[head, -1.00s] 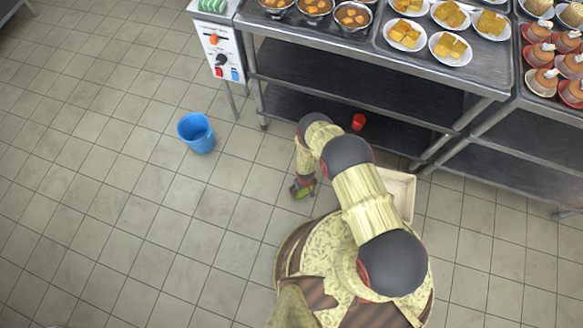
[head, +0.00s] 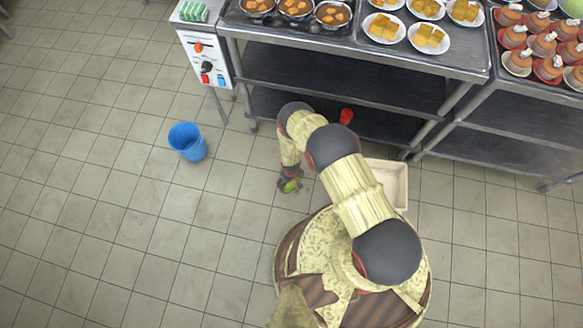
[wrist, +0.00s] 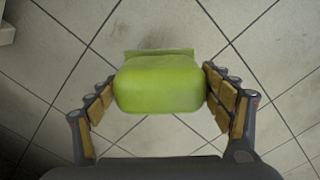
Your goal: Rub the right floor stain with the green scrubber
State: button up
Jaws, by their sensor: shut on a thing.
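My gripper (head: 289,183) is low over the tiled floor, left of my base. In the wrist view its two fingers are shut on the green scrubber (wrist: 158,85), one on each side. The scrubber also shows as a small green patch in the head view (head: 290,186). A faint dark smudge (wrist: 155,38) on the floor, perhaps the stain, shows just beyond the scrubber in the wrist view. I cannot tell whether the scrubber touches the floor. No second stain is clear in the head view.
A blue bucket (head: 187,142) stands on the floor to the left. A pale tray (head: 388,182) lies right of my arm. A red cup-like thing (head: 346,116) is by the steel table (head: 350,60), which holds bowls and plates.

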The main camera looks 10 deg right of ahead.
jog(key=shift+r+p, duration=0.4)
jog(key=shift+r, duration=0.85)
jog(key=shift+w, duration=0.1)
